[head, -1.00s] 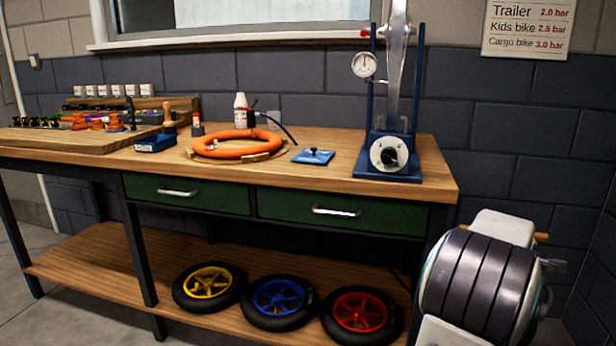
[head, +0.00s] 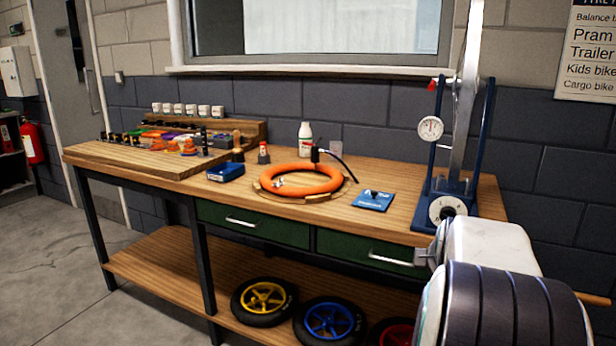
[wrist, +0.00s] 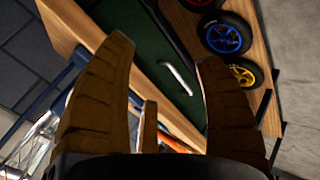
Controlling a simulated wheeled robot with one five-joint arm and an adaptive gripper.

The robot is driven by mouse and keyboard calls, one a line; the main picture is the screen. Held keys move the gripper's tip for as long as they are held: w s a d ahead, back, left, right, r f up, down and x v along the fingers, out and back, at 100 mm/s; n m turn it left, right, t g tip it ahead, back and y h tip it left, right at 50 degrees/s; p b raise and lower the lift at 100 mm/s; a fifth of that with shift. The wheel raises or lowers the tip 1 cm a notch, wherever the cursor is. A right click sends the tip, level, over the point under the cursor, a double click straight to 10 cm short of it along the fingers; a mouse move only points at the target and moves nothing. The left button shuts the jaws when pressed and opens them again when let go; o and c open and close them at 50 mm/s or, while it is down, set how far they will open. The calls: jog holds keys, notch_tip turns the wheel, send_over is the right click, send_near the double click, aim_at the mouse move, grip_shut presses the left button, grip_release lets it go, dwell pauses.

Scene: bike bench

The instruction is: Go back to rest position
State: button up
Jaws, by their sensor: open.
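My gripper (wrist: 165,90) shows in the wrist view with its two brown fingers spread wide apart and nothing between them. Behind the fingers are a green drawer with a silver handle (wrist: 178,77) and the wooden bench edge. In the head view my arm fills the lower right, in front of the bench's right end; the gripper's fingertips cannot be made out there. The workbench (head: 410,205) holds an orange inner tube (head: 300,180), a white bottle (head: 305,138) and a blue pad (head: 373,200).
A blue stand with a dial gauge (head: 430,128) stands at the bench's right end, close behind my arm. Wheels with yellow (head: 264,297), blue (head: 329,319) and red hubs lie on the lower shelf. The floor (head: 50,250) at left is clear. A fire extinguisher (head: 32,142) hangs far left.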

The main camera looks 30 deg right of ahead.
jog(key=a+r+y+p, duration=0.1)
jog(key=a+r+p, duration=0.3)
jog(key=a, duration=0.3)
jog(key=a+r+m+y+p, duration=0.1)
jog(key=a+r+y+p, duration=0.2)
jog(key=a, duration=0.4)
jog(key=a+r+p, duration=0.4)
jog(key=a, duration=0.4)
jog(key=s+a+r+m+g+y+p, duration=0.1)
jog(key=s+a+r+p, duration=0.2)
jog(key=s+a+p, duration=0.2)
jog(key=s+a+r+m+g+y+p, duration=0.1)
jog(key=s+a+r+y+p, duration=0.1)
jog(key=s+a+p, duration=0.3)
jog(key=a+r+p, duration=0.1)
jog(key=a, duration=0.3)
jog(key=shift+s+r+p, duration=0.15)
jog(key=shift+s+p, duration=0.1)
jog(key=shift+p, duration=0.05)
